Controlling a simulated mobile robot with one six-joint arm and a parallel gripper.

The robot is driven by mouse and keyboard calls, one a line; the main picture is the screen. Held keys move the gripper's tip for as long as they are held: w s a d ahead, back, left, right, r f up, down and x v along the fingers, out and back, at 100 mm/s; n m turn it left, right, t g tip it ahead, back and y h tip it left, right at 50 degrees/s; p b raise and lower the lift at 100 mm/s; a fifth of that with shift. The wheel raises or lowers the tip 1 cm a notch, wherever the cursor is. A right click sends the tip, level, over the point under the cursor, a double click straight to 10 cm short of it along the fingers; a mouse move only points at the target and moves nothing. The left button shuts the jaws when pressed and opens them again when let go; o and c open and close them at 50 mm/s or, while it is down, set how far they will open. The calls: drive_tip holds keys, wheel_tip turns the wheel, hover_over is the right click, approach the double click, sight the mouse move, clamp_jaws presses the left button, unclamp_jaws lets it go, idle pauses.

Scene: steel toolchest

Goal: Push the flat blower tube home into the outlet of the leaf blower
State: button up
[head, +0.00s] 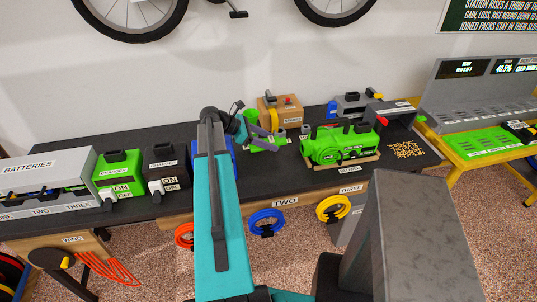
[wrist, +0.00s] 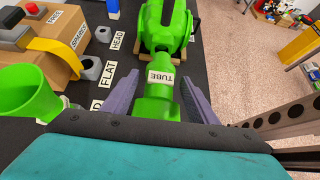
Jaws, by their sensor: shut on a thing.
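The leaf blower (head: 345,145) is a green machine on a wooden base on the dark bench. It also shows at the top of the wrist view (wrist: 166,22). The flat blower tube (wrist: 157,98) is green with a white TUBE label and lies between the fingers of my gripper (wrist: 160,79), which is shut on it. The tube points at the blower, in line with its near end. The two look very close in the wrist view, but I cannot tell how far the tube sits in the outlet. In the head view my arm partly hides this area.
A cardboard-coloured box (wrist: 55,48) with a red button and yellow band stands left of the tube in the wrist view. A green funnel-shaped piece (wrist: 30,95) is close on the left. Grey holders (wrist: 90,68) stand near HEAD and FLAT labels. Chargers (head: 118,172) stand farther left.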

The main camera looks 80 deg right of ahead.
wheel_tip(320, 180, down, 5)
drive_tip(key=shift+f+b, duration=0.15)
drive_tip(key=shift+b, duration=0.4)
drive_tip(key=shift+a+f, duration=0.2)
drive_tip(key=shift+f, duration=0.1)
drive_tip(key=shift+s+d, duration=0.1)
drive_tip(key=shift+s+f, duration=0.15)
drive_tip(key=shift+s+d+b, duration=0.35)
drive_tip(key=shift+s+d, duration=0.1)
drive_tip(key=shift+s, duration=0.2)
drive_tip(key=shift+s+d+r+b, duration=0.1)
drive_tip(key=shift+s+d, duration=0.2)
drive_tip(key=shift+s, duration=0.3)
drive_tip(key=shift+s+d+r+b, duration=0.15)
drive_tip(key=shift+s+d, duration=0.1)
drive_tip(key=shift+s, duration=0.3)
drive_tip(key=shift+s+d+r+b, duration=0.1)
drive_tip(key=shift+s+d, duration=0.2)
drive_tip(key=shift+s, duration=0.3)
drive_tip(key=shift+r+p, duration=0.1)
drive_tip(key=shift+p, duration=0.95)
idle(0.4)
